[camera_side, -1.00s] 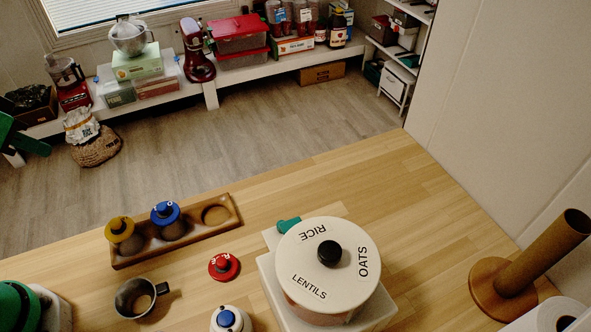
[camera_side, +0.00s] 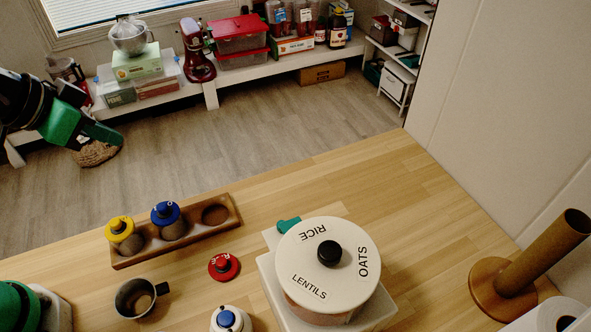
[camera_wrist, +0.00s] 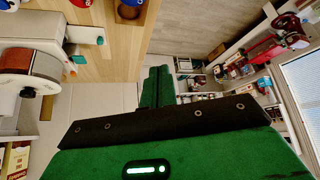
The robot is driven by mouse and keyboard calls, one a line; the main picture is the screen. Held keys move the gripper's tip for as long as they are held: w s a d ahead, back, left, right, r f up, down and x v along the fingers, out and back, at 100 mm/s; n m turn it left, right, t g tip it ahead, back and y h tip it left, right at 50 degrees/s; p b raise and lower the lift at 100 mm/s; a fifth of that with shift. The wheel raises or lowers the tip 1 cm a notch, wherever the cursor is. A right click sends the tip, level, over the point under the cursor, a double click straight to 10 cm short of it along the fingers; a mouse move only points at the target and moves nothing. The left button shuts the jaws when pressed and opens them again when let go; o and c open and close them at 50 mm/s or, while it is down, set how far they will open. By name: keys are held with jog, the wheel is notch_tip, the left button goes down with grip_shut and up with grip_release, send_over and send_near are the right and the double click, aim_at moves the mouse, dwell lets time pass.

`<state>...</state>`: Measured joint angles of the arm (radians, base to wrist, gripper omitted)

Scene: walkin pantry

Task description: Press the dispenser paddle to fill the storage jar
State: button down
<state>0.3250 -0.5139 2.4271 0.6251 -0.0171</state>
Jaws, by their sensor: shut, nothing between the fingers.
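The dispenser is a round drum with a white lid (camera_side: 328,270) lettered RICE, OATS and LENTILS, on a white base. Its teal paddle (camera_side: 289,225) sticks out at the back left; it also shows in the wrist view (camera_wrist: 99,40). A jar with a yellow lid (camera_side: 120,226) and one with a blue lid (camera_side: 166,212) stand in a wooden tray (camera_side: 235,213) with an empty round recess. Which one is the storage jar I cannot tell. My green gripper (camera_side: 119,140) is shut and empty, at upper left, apart from everything. In the wrist view its fingers (camera_wrist: 157,75) are together.
A metal cup (camera_side: 125,300), a red lid (camera_side: 224,267) and a white container with a blue knob (camera_side: 228,319) stand in front of the tray. A green-topped container (camera_side: 17,305) is at lower left, a cardboard-brown tube on a stand (camera_side: 545,250) at right. Counter behind the dispenser is clear.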

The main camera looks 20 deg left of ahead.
jog(key=d+f+m+h, duration=0.3)
jog(key=d+m+h, duration=0.1)
jog(key=d, duration=1.8)
jog(key=shift+s+m+g+h, duration=0.3)
jog(key=shift+s+m, duration=0.1)
jog(key=shift+m, duration=0.4)
jog(key=shift+w+f, duration=0.1)
send_over(282, 229)
jog(key=shift+f, duration=5.4)
